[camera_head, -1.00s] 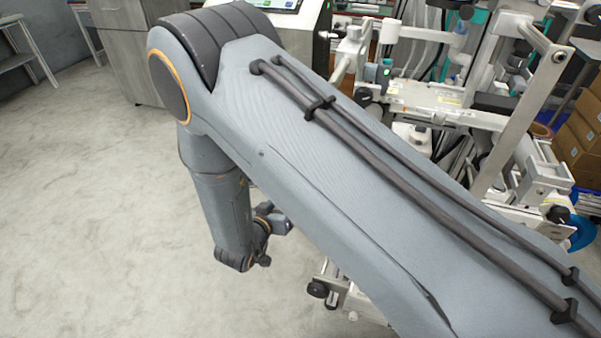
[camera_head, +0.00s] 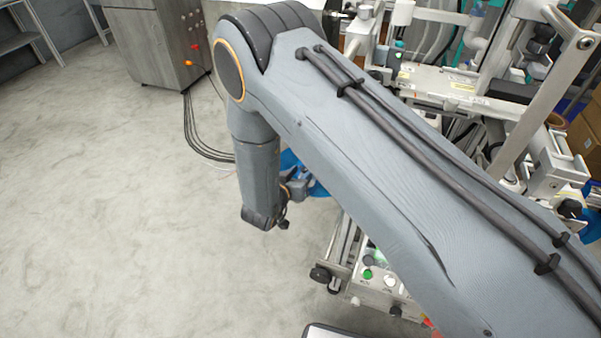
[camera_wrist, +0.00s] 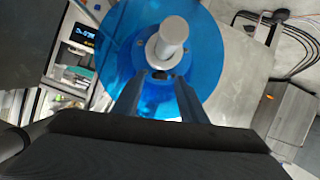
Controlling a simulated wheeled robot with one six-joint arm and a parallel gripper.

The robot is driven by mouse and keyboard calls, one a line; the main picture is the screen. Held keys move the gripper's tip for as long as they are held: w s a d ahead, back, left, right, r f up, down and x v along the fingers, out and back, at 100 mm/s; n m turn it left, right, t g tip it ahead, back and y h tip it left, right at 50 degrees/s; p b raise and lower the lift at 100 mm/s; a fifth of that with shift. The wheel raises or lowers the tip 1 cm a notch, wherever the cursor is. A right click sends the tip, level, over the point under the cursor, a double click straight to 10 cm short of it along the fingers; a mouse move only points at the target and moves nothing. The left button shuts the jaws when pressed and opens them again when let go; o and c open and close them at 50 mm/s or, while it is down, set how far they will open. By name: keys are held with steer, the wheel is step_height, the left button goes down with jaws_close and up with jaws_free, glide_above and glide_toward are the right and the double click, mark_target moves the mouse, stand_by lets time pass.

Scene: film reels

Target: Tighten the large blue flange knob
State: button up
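In the wrist view a large round blue flange (camera_wrist: 120,62) fills the upper middle. At its centre is a smaller raised blue hub, the knob (camera_wrist: 141,50), with a pale grey shaft (camera_wrist: 172,36) sticking out towards the camera. My gripper (camera_wrist: 164,78) has its two fingers apart, with the tips at the lower edge of the hub. I cannot tell whether they touch it. Nothing shows held between them. In the head view parts of the blue flange (camera_head: 289,160) show behind my arm; the knob and my fingertips are hidden there.
A white machine with rails and brackets (camera_head: 440,85) stands at the right, with a button panel (camera_head: 377,280) low in front. A grey cabinet (camera_head: 155,45) with cables on the floor stands at the back left. The floor (camera_head: 110,220) at left is clear.

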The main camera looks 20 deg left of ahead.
jaws_close()
steer(key=shift+a+h, duration=0.15)
steer(key=shift+h, duration=0.25)
steer(key=shift+w+a+f+m+g+h+b, duration=0.1)
steer(key=shift+a+m+g+h+b, duration=0.1)
steer(key=shift+m+h+b, duration=0.65)
steer(key=shift+w+a+f+m+g+h+b, duration=0.1)
steer(key=shift+a+m+g+h+b, duration=0.1)
steer(key=shift+m+h+b, duration=0.65)
steer(key=shift+a+f+m+g+h+b, duration=0.15)
steer(key=shift+m+h+b, duration=0.4)
steer(key=shift+m+h, duration=0.6)
steer(key=shift+r, duration=0.2)
